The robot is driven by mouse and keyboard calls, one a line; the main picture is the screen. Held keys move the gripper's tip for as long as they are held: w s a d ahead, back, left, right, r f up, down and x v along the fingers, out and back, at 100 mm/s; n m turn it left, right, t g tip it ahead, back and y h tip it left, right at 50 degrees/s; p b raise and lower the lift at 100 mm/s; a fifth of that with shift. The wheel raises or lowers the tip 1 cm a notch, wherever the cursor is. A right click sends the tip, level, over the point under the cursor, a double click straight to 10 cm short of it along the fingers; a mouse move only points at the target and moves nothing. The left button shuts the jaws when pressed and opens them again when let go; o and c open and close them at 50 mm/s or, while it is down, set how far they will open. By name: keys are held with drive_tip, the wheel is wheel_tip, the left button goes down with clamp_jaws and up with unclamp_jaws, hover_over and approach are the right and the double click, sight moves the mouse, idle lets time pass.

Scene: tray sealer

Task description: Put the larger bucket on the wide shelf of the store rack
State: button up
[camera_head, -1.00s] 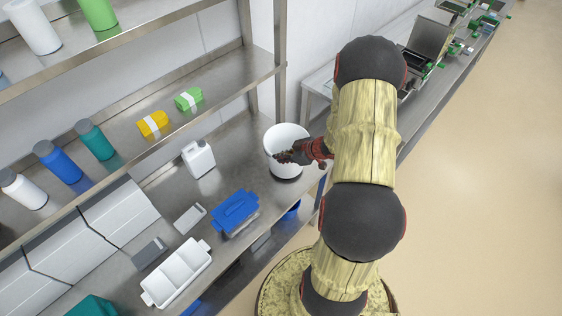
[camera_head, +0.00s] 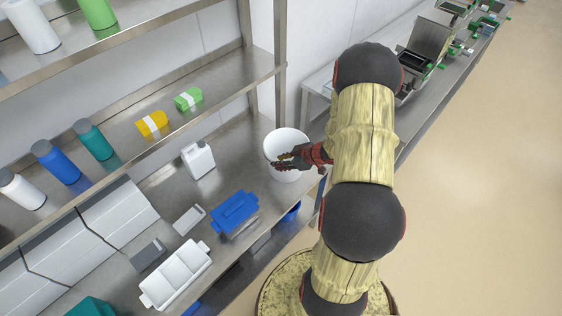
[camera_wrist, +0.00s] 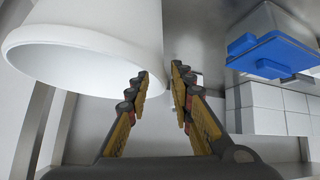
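The white bucket (camera_head: 274,146) stands upright at the right end of the wide steel shelf (camera_head: 235,150) of the rack, by a post. My gripper (camera_head: 276,161) is at the bucket's right front side, its fingers apart and overlapping the bucket in the head view. In the wrist view the bucket (camera_wrist: 95,28) fills the upper left with its open rim towards the camera. There my gripper (camera_wrist: 158,80) shows a gap between its fingertips, beside the bucket's edge. Contact with the wall cannot be told.
A white jug (camera_head: 198,160), a blue-lidded box (camera_head: 235,212) and a white divided tray (camera_head: 178,274) share the surface. An upper shelf (camera_head: 215,75) holds bottles and yellow and green packs. A blue item (camera_head: 292,212) shows below the front edge. Floor at right is clear.

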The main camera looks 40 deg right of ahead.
drive_tip(key=shift+r, duration=0.3)
drive_tip(key=p+v, duration=0.3)
drive_tip(key=v, duration=0.9)
drive_tip(key=w+d+r+m+h, duration=0.1)
drive_tip(key=w+r+h, duration=0.25)
drive_tip(key=r, duration=0.45)
drive_tip(key=w+d+r+m+h, duration=0.1)
drive_tip(key=w+r+h, duration=0.2)
drive_tip(key=w+r, duration=0.35)
drive_tip(key=s+a+r+m+h, duration=0.1)
drive_tip(key=s+a+r, duration=0.3)
drive_tip(key=r, duration=0.6)
drive_tip(key=s+a+r+g+y, duration=0.1)
drive_tip(key=s+a+r, duration=0.1)
drive_tip(key=s+a, duration=0.3)
drive_tip(key=s+a+r+m+g+y, duration=0.1)
drive_tip(key=s+a, duration=0.5)
drive_tip(key=a, duration=0.7)
drive_tip(key=s+a+r+m+g+y, duration=0.1)
drive_tip(key=s+a+r+y, duration=0.2)
drive_tip(key=a, duration=0.7)
drive_tip(key=s, duration=0.2)
drive_tip(key=shift+s, duration=0.4)
